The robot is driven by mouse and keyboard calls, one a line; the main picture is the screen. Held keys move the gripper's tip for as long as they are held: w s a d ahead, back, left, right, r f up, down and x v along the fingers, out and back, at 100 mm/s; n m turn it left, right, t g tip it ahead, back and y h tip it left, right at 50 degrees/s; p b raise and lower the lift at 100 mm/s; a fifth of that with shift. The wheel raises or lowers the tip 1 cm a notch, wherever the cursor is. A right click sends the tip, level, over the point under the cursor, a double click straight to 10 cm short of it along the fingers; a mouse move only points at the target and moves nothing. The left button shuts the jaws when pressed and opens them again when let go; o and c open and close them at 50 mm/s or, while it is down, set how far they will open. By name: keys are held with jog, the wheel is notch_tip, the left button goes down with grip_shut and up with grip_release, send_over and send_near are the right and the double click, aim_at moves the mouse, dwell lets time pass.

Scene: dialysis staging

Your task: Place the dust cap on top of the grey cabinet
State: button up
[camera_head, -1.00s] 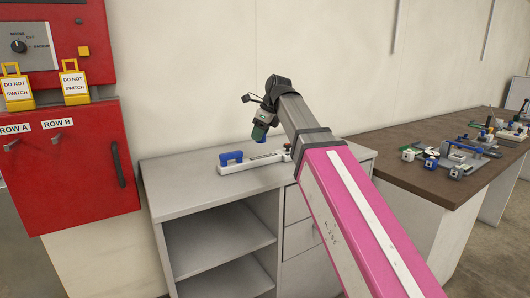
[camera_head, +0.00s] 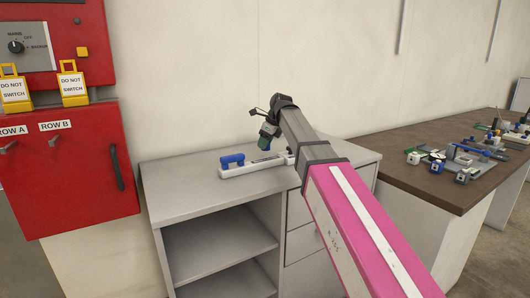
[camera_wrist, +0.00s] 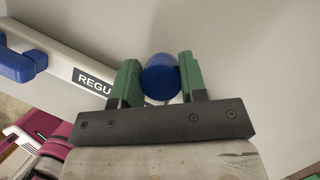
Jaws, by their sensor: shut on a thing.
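The dust cap is a round blue piece (camera_wrist: 160,78) between the two green fingers of my gripper (camera_wrist: 160,82) in the wrist view. My gripper is shut on it. In the head view my gripper (camera_head: 266,138) is over the top of the grey cabinet (camera_head: 190,186), near its back, with the blue cap (camera_head: 263,143) at the fingertips. The cap is low over the cabinet top; I cannot tell whether it touches.
A white bar with a blue handle (camera_head: 232,160), marked "REGU" in the wrist view (camera_wrist: 62,62), lies on the cabinet beside my gripper. A red panel (camera_head: 75,165) stands left. A brown table (camera_head: 420,180) with several small items stands right. The cabinet's front left top is clear.

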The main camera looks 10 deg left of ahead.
jog(key=shift+f, duration=1.95)
jog(key=o, duration=1)
jog(key=shift+f, duration=0.1)
jog(key=shift+c, duration=0.2)
jog(key=v, duration=1.2)
jog(key=shift+s, duration=0.1)
